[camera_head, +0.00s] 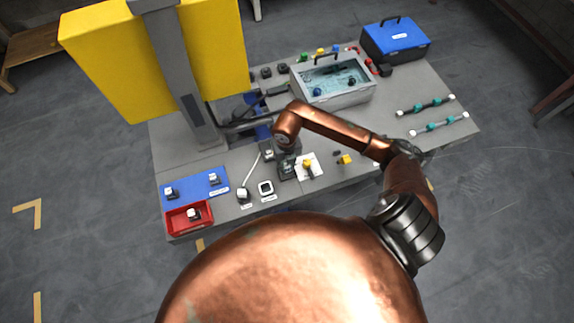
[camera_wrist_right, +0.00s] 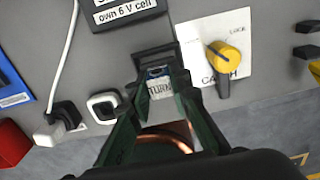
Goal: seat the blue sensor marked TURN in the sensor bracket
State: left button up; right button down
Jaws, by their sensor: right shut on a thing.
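My right gripper (camera_head: 287,166) reaches down to the front part of the bench in the head view. In the right wrist view my right gripper (camera_wrist_right: 161,88) is shut on the sensor marked TURN (camera_wrist_right: 160,87). Its white label faces the camera and a little blue shows above it. A dark piece, perhaps the sensor bracket (camera_wrist_right: 155,55), lies right at the fingertips. I cannot tell whether the sensor is inside it or only in front of it. My left gripper is not in view.
A yellow knob (camera_wrist_right: 222,55) on a white card marked CATCH is just right of the gripper. A white-rimmed square (camera_wrist_right: 104,107) and a cabled plug (camera_wrist_right: 64,115) are left. A blue mat (camera_head: 195,181) and red tray (camera_head: 174,221) hold small blocks. A grey case (camera_head: 340,98) stands behind.

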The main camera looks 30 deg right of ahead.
dwell(0.3)
jog(key=shift+f, duration=0.45)
jog(key=shift+f+b, duration=0.5)
jog(key=shift+f, duration=0.1)
jog(key=c, duration=1.7)
grip_release()
notch_tip(320, 180, up, 12)
jog(key=shift+r, duration=0.1)
